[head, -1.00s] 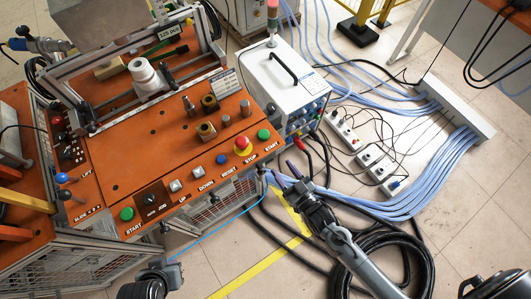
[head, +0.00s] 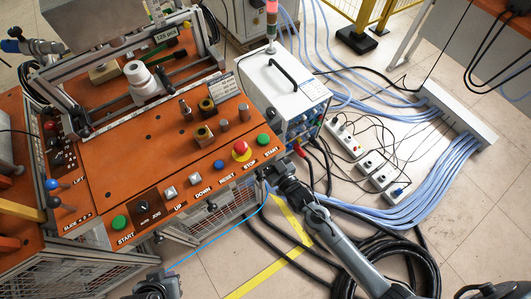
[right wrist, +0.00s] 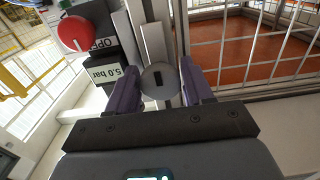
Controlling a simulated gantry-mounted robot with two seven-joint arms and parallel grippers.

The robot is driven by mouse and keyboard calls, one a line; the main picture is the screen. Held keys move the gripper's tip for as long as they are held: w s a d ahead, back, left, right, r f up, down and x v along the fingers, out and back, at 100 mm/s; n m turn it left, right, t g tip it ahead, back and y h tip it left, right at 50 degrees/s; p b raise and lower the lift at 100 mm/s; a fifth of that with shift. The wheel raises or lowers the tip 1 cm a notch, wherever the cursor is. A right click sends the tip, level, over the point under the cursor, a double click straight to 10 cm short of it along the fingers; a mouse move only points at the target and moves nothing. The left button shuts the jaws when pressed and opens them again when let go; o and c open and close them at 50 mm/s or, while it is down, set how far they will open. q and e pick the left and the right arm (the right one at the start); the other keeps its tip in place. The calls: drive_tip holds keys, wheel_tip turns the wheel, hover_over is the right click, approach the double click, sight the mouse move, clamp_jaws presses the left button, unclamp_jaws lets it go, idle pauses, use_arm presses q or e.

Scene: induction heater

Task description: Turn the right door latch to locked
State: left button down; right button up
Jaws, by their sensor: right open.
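In the right wrist view, the round grey latch (right wrist: 153,88) with a dark slot sits on a metal frame post. The slot runs roughly up and down in that picture. My right gripper (right wrist: 158,78) is open, with one purple finger on each side of the latch; whether they touch it I cannot tell. In the head view, my right gripper (head: 271,174) is at the right front corner of the orange-topped machine (head: 130,150), and it hides the latch there. Part of my left arm shows at the bottom edge; its fingers cannot be made out.
A mesh door (head: 225,205) hangs below the button panel. In the right wrist view, a red knob (right wrist: 75,33) and a "5.0 bar" label (right wrist: 101,84) are close beside the left finger. Blue hoses (head: 400,205) and black cables lie on the floor at right.

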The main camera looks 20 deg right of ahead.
drive_tip(key=shift+w, duration=0.15)
drive_tip(key=c, duration=0.7)
